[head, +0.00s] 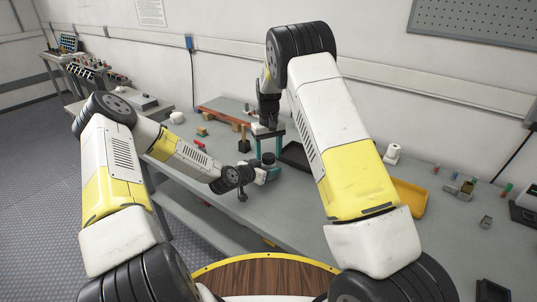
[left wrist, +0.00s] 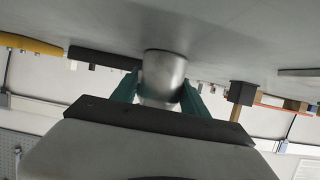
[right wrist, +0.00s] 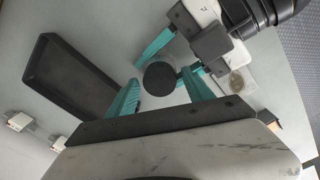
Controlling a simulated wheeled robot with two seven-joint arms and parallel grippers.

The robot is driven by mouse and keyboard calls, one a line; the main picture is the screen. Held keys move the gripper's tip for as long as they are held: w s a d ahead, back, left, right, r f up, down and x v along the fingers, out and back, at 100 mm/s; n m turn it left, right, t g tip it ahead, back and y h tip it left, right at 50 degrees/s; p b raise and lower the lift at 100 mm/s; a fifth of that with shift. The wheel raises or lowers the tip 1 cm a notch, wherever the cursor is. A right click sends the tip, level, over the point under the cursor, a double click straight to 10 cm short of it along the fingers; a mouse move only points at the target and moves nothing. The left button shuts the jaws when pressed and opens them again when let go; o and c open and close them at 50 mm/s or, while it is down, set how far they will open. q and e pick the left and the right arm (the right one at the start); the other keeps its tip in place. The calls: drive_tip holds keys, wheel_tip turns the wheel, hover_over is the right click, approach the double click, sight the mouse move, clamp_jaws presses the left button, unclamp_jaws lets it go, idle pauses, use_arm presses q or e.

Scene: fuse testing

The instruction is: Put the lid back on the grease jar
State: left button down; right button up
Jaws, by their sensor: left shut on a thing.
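The grease jar is a silvery metal cylinder (left wrist: 165,75) standing on the grey bench, seen upside down in the left wrist view. My left gripper (head: 264,174) is shut on its sides from the left. The lid, a dark round disc (right wrist: 160,77), lies over the jar between my right fingers in the right wrist view; it also shows in the head view (head: 268,158). I cannot tell whether it is seated on the rim. My right gripper (right wrist: 160,78) points down from above with its teal fingers apart, a small gap showing on each side of the disc.
A black tray (right wrist: 62,80) lies close beside the jar, with a yellow tray (head: 411,197) farther right behind my right arm. A wooden-handled mallet (head: 243,137) stands behind-left of the jar. A white roll (head: 392,153) stands at the back right. The bench front is mostly clear.

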drive_tip(key=shift+o, duration=0.2)
wheel_tip(320, 180, up, 12)
idle(0.6)
use_arm(q)
drive_tip(key=c, duration=0.5)
unclamp_jaws()
drive_tip(key=v, duration=0.7)
drive_tip(key=shift+s+a, duration=0.2)
drive_tip(key=shift+s, duration=0.15)
